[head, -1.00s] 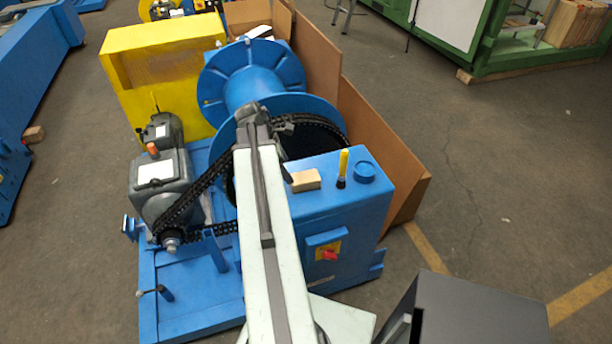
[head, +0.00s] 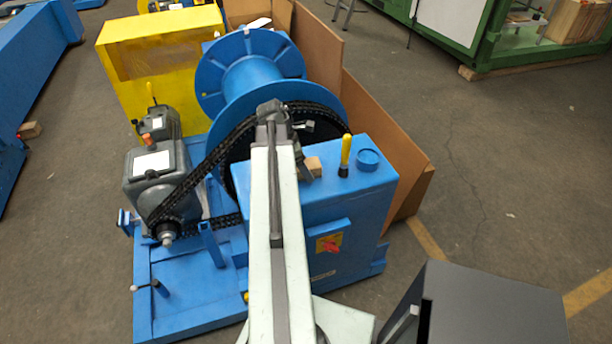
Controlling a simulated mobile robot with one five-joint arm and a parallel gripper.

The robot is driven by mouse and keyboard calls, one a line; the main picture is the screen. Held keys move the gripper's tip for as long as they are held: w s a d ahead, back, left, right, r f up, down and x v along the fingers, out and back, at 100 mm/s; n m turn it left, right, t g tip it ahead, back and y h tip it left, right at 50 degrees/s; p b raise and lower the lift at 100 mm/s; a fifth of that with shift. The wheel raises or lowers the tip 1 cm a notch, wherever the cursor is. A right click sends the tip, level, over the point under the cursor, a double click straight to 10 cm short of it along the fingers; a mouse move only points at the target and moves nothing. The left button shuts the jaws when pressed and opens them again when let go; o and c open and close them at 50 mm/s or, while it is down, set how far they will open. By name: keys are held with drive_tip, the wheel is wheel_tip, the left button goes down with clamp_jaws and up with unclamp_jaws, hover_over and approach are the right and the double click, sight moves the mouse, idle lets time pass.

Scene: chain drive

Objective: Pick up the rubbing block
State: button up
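The rubbing block, seen as a small tan wooden block (head: 314,166), is on top of the blue cabinet (head: 345,190), left of a yellow-handled tool (head: 345,155). Only its right part shows; my gripper covers the rest. My gripper (head: 304,170) hangs from the end of my pale arm, right at the block's left side in the head view. Its fingers are small and dark, so I cannot tell whether they are open or shut, or whether they touch the block.
A black chain (head: 190,182) runs from the grey motor (head: 155,172) up to the blue spool (head: 232,82), left of and behind my arm. A blue round cap (head: 368,158) sits right of the yellow handle. Brown panels (head: 388,140) stand behind the cabinet.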

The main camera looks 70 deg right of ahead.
drive_tip(key=shift+s+d+f, duration=0.1)
drive_tip(key=shift+f, duration=0.2)
drive_tip(key=shift+f, duration=0.25)
drive_tip(key=c, duration=1.6)
